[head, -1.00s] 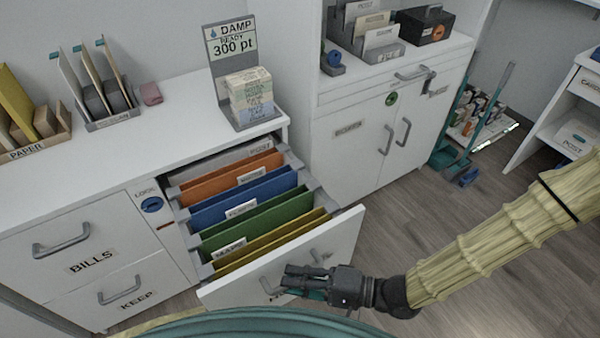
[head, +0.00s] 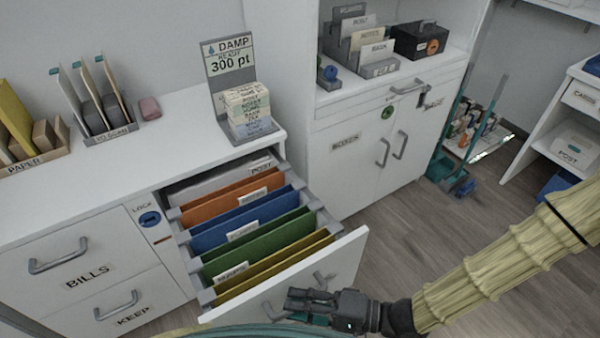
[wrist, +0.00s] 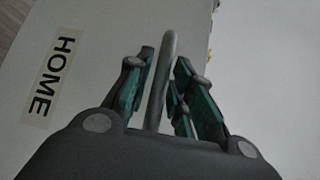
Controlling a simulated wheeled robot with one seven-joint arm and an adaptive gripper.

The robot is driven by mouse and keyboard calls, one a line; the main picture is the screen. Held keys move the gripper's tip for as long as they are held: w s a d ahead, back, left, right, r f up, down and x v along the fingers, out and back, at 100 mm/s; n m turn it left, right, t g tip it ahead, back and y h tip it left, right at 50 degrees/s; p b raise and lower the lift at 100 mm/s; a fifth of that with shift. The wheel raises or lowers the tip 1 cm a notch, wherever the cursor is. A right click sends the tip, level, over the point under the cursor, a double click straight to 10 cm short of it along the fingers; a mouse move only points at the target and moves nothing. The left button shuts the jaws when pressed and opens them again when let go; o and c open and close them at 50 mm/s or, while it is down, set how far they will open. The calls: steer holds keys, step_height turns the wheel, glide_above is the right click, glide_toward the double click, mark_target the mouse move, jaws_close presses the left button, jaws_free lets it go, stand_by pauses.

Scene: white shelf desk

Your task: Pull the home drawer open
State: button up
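The home drawer (head: 345,262) is pulled well out of the white desk, with its white front standing clear. The HOME label (wrist: 52,75) shows on its front in the wrist view. Coloured hanging files fill the drawer. Its grey bar handle (wrist: 166,75) lies between my fingers in the wrist view. My gripper (head: 295,302) is at the drawer front in the head view, and it also shows in the wrist view (wrist: 163,85). The fingers are closed in around the bar, one on each side. In the head view the gripper hides part of the handle.
The bills drawer (head: 88,262) and the keep drawer (head: 125,302) are shut at the left. Floor (head: 400,240) is free to the right.

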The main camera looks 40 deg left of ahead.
steer(key=v, duration=1.2)
stand_by(0.6)
steer(key=w+d+f+m+t+h, duration=0.25)
steer(key=d+f+t, duration=0.2)
steer(key=f, duration=0.35)
steer(key=w+d+f+m+t+h, duration=0.1)
steer(key=w+d+f+t+h, duration=0.25)
steer(key=d+f, duration=0.35)
steer(key=s+d+f+h, duration=0.3)
steer(key=d+f, duration=0.1)
steer(key=d, duration=0.3)
steer(key=s+d+f+h, duration=0.3)
steer(key=d+f, duration=0.2)
steer(key=d, duration=0.2)
steer(key=s+d+h, duration=0.3)
steer(key=s+d, duration=0.1)
steer(key=d, duration=0.2)
step_height(320, 180, up, 13)
steer(key=p, duration=1.3)
steer(key=shift+g+p, duration=0.3)
steer(key=shift+g, duration=0.1)
